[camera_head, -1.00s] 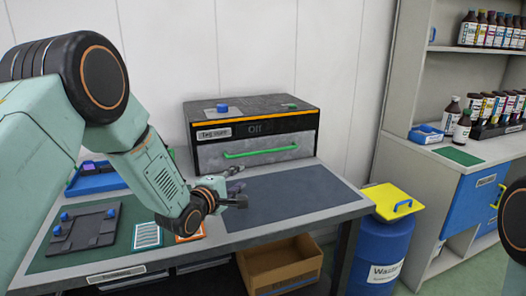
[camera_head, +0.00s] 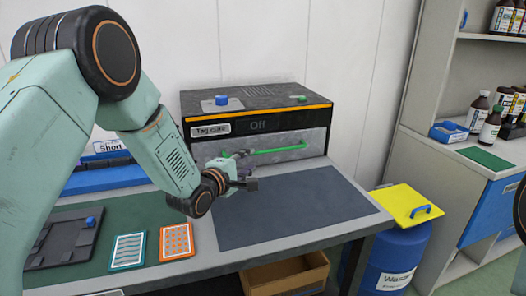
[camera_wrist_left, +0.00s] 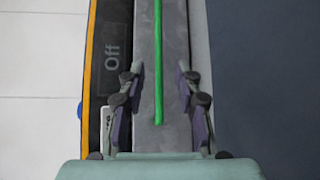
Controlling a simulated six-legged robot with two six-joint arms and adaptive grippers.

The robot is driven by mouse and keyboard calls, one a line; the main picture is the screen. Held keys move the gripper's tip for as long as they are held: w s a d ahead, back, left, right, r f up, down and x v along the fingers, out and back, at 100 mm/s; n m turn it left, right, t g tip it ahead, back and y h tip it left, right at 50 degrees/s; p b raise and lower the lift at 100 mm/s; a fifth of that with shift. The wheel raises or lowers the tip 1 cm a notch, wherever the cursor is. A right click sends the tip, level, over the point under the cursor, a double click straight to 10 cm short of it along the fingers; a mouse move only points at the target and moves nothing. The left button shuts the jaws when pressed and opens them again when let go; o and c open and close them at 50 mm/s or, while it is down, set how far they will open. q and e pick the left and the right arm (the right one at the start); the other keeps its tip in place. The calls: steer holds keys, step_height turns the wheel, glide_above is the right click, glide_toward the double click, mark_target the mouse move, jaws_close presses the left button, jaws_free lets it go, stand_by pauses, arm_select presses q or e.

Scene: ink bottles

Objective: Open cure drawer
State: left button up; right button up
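The cure unit (camera_head: 257,122) is a dark box on the bench against the wall, with an orange edge line and an "Off" display. Its grey drawer front (camera_head: 312,141) is shut and carries a long green bar handle (camera_head: 280,149). My left gripper (camera_head: 247,169) is in front of the left part of the drawer. In the left wrist view, my left gripper (camera_wrist_left: 160,112) is open, its fingers on either side of the green handle (camera_wrist_left: 158,60). Contact with the handle cannot be told. My right gripper is not in view.
A dark mat (camera_head: 290,210) lies clear on the bench before the drawer. Patterned cards (camera_head: 176,241) and a dark plate (camera_head: 62,238) lie at left. A blue waste drum (camera_head: 398,252) with a yellow lid (camera_head: 400,206) stands at right.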

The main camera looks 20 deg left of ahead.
mark_target(262, 153)
arm_select(q)
steer(key=shift+w+d, duration=0.5)
steer(key=shift+w, duration=0.1)
steer(key=b+x, duration=0.1)
steer(key=x, duration=0.4)
steer(key=shift+a+f, duration=0.1)
steer(key=shift+a, duration=0.05)
steer(key=shift+w, duration=0.25)
steer(key=shift+w+d, duration=0.1)
steer(key=shift+d, duration=0.1)
steer(key=shift+a, duration=0.15)
steer(key=shift+w, duration=0.15)
steer(key=c, duration=0.3)
jaws_close()
steer(key=shift+r, duration=0.2)
